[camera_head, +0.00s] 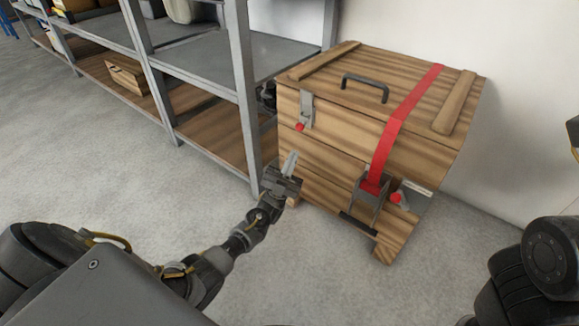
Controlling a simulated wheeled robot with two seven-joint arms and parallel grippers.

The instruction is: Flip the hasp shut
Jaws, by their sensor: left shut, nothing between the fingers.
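A wooden crate (340,160) stands on the floor with its lid down. A grey metal hasp (307,108) with a red knob (300,127) is on the left of its front. A second grey fitting with a red knob (396,198) is at the right of the front, beside a red strap (405,112) that runs over the lid into a grey buckle (369,190). I cannot tell how either hasp is seated. My left gripper (290,160) is shut and empty, pointing up in front of the crate's lower left, below the left hasp.
A grey metal shelf rack (243,90) stands close to the left of the crate, its post near my left gripper. A white wall (530,90) is behind and right of the crate. The concrete floor (110,185) in front is clear. The lid has a black handle (366,86).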

